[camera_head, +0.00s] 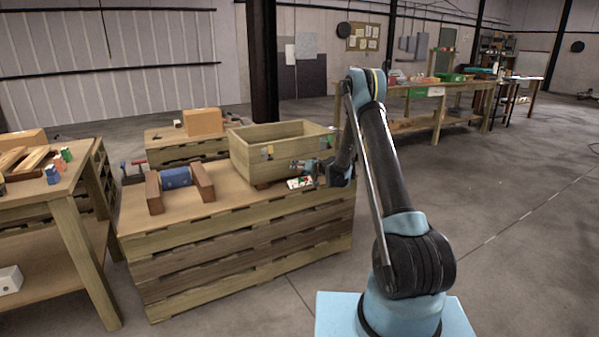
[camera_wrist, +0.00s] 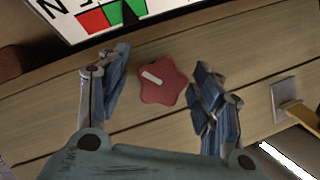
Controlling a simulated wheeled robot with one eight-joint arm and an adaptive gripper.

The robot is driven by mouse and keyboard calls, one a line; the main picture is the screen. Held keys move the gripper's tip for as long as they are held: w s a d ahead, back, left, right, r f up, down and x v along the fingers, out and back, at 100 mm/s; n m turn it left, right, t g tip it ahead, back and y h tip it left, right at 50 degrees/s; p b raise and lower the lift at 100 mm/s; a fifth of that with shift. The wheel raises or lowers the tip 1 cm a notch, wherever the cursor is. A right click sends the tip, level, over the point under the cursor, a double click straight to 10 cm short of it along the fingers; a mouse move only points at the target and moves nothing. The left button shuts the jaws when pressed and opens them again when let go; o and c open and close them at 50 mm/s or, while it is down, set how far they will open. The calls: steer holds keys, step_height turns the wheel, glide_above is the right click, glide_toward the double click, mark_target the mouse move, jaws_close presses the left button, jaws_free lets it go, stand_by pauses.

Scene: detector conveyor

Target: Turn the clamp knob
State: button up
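In the wrist view a red, star-shaped knob (camera_wrist: 172,89) with a pale bar mark sits against a wooden plank surface. The bar mark is tilted, running from upper left to lower right. My gripper (camera_wrist: 161,62) is open, with one blue-grey finger on each side of the knob. Gaps show between both fingers and the knob, and nothing is held. In the head view my gripper (camera_head: 312,172) is at the front right of a wooden crate (camera_head: 255,165). The knob cannot be made out in the head view.
The crate stands on a pallet-sided bench (camera_head: 235,245). A white card (camera_head: 299,184) with coloured marks lies by my gripper; a white panel (camera_wrist: 75,35) shows in the wrist view. A blue roll (camera_head: 176,178) between brown blocks is left. A metal latch (camera_wrist: 286,97) is right of the knob.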

steer(key=v, duration=1.2)
steer(key=shift+f, duration=0.1)
stand_by(0.9)
